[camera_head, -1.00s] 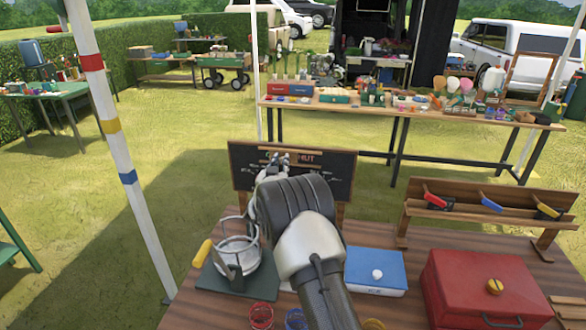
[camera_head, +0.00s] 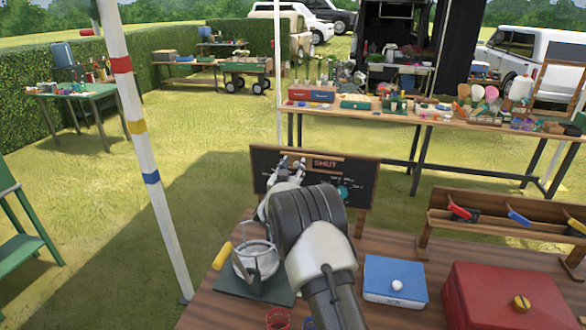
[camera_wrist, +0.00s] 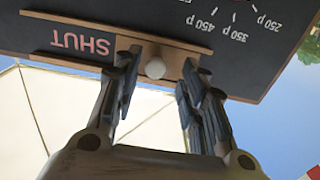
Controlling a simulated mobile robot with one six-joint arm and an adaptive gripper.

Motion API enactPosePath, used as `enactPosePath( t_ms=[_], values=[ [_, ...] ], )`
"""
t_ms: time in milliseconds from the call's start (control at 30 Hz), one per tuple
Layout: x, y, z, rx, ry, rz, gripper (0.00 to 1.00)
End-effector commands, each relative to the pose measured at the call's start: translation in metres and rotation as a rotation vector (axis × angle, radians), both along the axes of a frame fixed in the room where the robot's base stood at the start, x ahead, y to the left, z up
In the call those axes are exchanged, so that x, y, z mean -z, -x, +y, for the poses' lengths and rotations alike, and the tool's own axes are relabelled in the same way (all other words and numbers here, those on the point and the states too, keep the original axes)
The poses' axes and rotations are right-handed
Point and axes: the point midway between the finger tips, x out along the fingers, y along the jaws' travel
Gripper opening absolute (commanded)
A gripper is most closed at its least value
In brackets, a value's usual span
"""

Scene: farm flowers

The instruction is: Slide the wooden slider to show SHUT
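The dark price board (camera_head: 362,190) stands at the back of my table, with the red word SHUT (camera_head: 325,163) showing near its top. In the wrist view the board (camera_wrist: 265,50) appears upside down, and SHUT (camera_wrist: 80,42) lies uncovered between two wooden rails. The wooden slider (camera_wrist: 172,60) sits between the rails beside the word, with a round white knob (camera_wrist: 155,69). My gripper (camera_wrist: 158,75) is open, one finger on each side of the knob, with gaps visible. In the head view my gripper (camera_head: 290,162) is in front of the board's upper left and hides the slider.
On my table are a green-based press with a yellow handle (camera_head: 222,256), a blue box (camera_head: 390,278), a red box (camera_head: 500,300) and a wooden rack (camera_head: 490,222) with coloured-handled tools. A striped pole (camera_head: 137,127) rises at the left. Grass lies beyond the board.

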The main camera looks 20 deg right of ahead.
Motion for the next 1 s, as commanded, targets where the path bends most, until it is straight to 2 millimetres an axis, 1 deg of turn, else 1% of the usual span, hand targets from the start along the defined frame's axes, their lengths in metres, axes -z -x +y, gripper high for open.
enactPosePath(
  t_ms=[200, 333, 467, 700, 800, 1000],
  values=[
    [0.001, 0.002, 0.001, 0.001, -0.001, 0.001, 0.39],
    [0.001, 0.012, 0.008, 0.001, 0.0, 0.002, 0.39],
    [0.0, 0.031, 0.022, -0.001, 0.001, 0.003, 0.39],
    [0.0, 0.073, 0.05, -0.002, 0.0, 0.002, 0.39],
    [0.001, 0.086, 0.058, -0.001, 0.0, 0.002, 0.39],
    [0.001, 0.099, 0.067, -0.001, -0.001, 0.001, 0.39]
  ],
)
